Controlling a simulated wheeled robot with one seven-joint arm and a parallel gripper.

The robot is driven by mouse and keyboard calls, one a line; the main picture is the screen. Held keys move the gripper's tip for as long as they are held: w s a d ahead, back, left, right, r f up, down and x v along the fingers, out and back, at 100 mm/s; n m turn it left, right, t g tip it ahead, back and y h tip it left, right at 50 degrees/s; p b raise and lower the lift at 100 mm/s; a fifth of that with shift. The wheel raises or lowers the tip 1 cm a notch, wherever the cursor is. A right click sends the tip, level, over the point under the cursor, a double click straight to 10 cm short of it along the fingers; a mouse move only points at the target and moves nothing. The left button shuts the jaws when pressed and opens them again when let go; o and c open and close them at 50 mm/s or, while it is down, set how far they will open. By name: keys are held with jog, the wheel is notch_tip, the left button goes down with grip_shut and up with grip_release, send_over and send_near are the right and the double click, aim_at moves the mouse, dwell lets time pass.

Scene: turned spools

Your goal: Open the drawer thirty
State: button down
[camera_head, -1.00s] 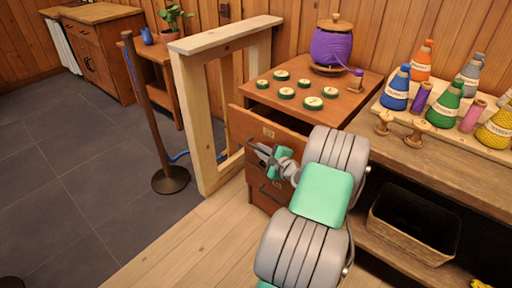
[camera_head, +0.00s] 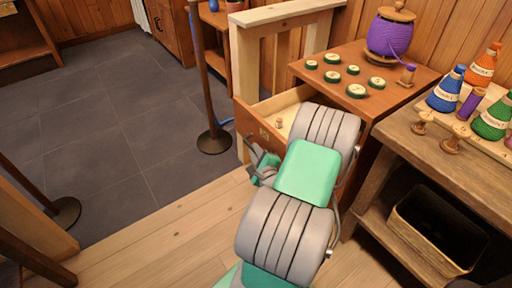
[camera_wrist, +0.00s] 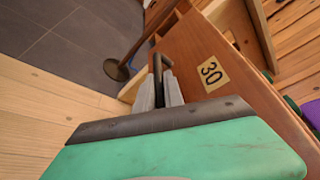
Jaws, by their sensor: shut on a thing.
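The drawer thirty (camera_head: 262,131) is the top drawer of a small wooden cabinet and stands pulled out in the head view, with its pale inside and a small wooden spool (camera_head: 279,123) showing. In the wrist view its front (camera_wrist: 190,55) bears a label (camera_wrist: 212,74) reading 30. My gripper (camera_wrist: 160,88) is shut on the dark handle (camera_wrist: 161,64) of this drawer. In the head view my gripper (camera_head: 258,167) is at the drawer's front, and my arm hides part of the cabinet.
Several green-rimmed discs (camera_head: 356,90) and a purple yarn spool (camera_head: 390,36) stand on the cabinet top (camera_head: 335,66). A wooden railing (camera_head: 243,60) and a dark post (camera_head: 214,139) stand to the left. A bench with cones and a basket (camera_head: 430,235) is at right.

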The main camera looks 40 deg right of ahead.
jog(key=shift+w+a+f, duration=0.1)
jog(key=shift+a, duration=0.2)
jog(key=c, duration=1.6)
grip_release()
jog(key=shift+w, duration=0.2)
jog(key=shift+c, duration=0.2)
jog(key=shift+o, duration=0.9)
jog(key=shift+s+d, duration=0.1)
jog(key=shift+d, duration=0.05)
jog(key=shift+s, duration=0.25)
jog(key=v, duration=0.7)
